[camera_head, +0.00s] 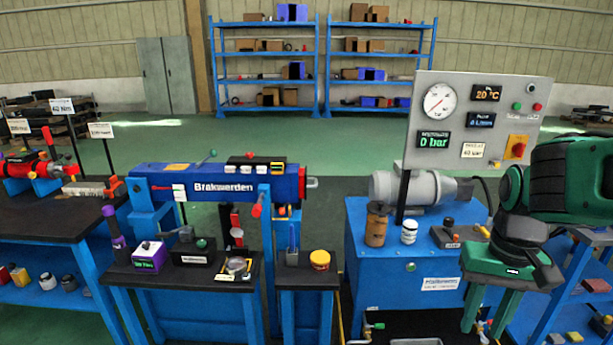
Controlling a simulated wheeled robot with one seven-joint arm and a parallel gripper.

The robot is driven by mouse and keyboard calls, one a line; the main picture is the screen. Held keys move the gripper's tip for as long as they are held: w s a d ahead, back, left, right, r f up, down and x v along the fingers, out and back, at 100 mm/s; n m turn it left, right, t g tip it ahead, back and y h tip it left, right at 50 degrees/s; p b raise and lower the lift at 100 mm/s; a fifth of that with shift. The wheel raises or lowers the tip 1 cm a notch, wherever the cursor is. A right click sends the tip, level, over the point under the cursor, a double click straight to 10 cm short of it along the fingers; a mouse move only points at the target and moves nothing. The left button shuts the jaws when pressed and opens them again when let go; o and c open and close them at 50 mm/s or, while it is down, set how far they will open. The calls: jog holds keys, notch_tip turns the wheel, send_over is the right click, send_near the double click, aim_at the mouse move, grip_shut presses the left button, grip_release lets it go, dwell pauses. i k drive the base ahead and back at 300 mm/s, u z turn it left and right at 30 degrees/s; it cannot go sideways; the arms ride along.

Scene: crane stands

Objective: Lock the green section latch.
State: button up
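A blue cylinder (225,184) marked "Brakwerden" lies level on a blue stand at center left. A small lever with a green knob (212,153) sits on top of it. Another green knob (201,243) shows on a black box on the bench below. I cannot tell which part, if any, is the green section latch. A red lever (236,228) hangs below the cylinder. My gripper (484,328) is at the right, pointing down, its two green fingers apart and nothing visible between them. It is in front of the blue pump unit, well right of the cylinder.
The blue pump unit (375,272) carries a grey motor (415,187) and a gauge panel (460,95) reading 0 bar. A black-topped bench (185,272) holds small items; a yellow jar (319,260) stands on a side table. Shelves (265,65) stand behind open green floor.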

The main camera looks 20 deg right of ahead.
aim_at(213, 152)
jog(key=z, duration=0.05)
jog(key=i, duration=1)
jog(key=u, duration=0.05)
